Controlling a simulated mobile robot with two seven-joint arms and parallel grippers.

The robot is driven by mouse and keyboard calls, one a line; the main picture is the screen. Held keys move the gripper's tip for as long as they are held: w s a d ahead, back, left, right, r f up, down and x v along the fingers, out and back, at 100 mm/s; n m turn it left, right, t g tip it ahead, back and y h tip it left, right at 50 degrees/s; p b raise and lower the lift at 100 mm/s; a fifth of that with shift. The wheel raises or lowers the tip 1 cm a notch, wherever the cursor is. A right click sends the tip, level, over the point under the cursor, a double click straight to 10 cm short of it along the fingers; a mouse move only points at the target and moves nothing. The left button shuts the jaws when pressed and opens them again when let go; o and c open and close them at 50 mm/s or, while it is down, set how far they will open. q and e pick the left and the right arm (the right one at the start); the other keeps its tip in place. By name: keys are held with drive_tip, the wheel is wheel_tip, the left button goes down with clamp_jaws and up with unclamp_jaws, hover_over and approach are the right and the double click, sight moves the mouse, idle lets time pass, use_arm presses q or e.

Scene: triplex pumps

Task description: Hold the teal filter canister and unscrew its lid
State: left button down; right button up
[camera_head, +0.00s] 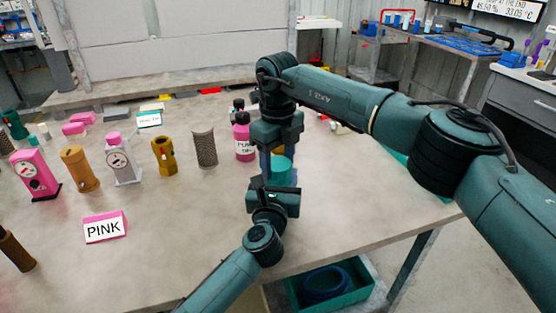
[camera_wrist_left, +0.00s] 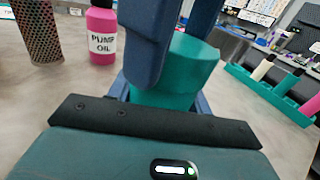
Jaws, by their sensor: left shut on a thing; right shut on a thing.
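The teal filter canister (camera_head: 283,170) stands upright near the front of the table, mostly hidden by my arms in the head view. In the left wrist view its teal body (camera_wrist_left: 160,97) sits between the fingers of my left gripper (camera_head: 273,187), shut on it from the front. Its wider, faceted teal lid (camera_wrist_left: 196,62) is on top. My right gripper (camera_head: 267,162) points down from above, with its blue fingers shut around the lid. The far finger contact is partly hidden behind the lid.
A teal tray (camera_wrist_left: 262,90) with bottles is right.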

sight(278, 163)
use_arm(q)
drive_tip(key=shift+f, duration=0.1)
use_arm(e)
drive_tip(key=n, duration=1.2)
drive_tip(key=shift+r, duration=0.2)
drive_tip(key=shift+r, duration=0.9)
drive_tip(key=shift+r, duration=0.1)
drive_tip(key=shift+r, duration=1.95)
use_arm(q)
drive_tip(key=c, duration=0.6)
unclamp_jaws()
drive_tip(key=shift+o, duration=0.2)
